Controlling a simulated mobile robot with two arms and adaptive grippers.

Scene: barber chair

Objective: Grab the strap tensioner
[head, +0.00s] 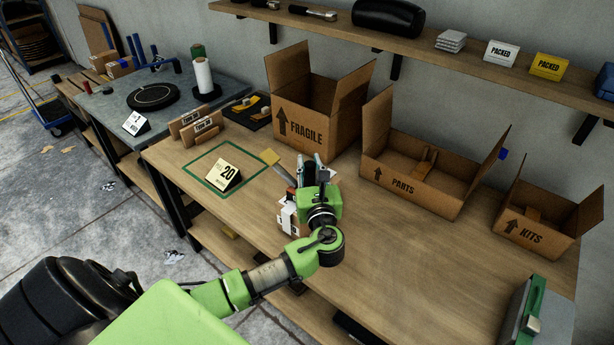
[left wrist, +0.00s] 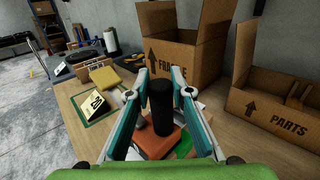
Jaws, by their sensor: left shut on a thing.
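The strap tensioner appears to be the tool with an upright black handle (left wrist: 162,108) and an orange-red body (left wrist: 155,143) in the left wrist view. My left gripper (left wrist: 160,75) has its two teal-and-grey fingers on either side of the black handle and is shut on it. In the head view my left gripper (head: 311,166) is over the middle of the workbench, in front of the FRAGILE box. It hides most of the tool there; only a bit of red shows beside it. My right gripper is out of view.
A FRAGILE carton (head: 305,125), a PARTS carton (head: 400,185) and a KITS carton (head: 525,232) stand open along the back of the bench. A small labelled white item (head: 287,218) is beside my gripper. A green-framed mat (head: 212,184) with a "20" card (head: 227,174) lies left.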

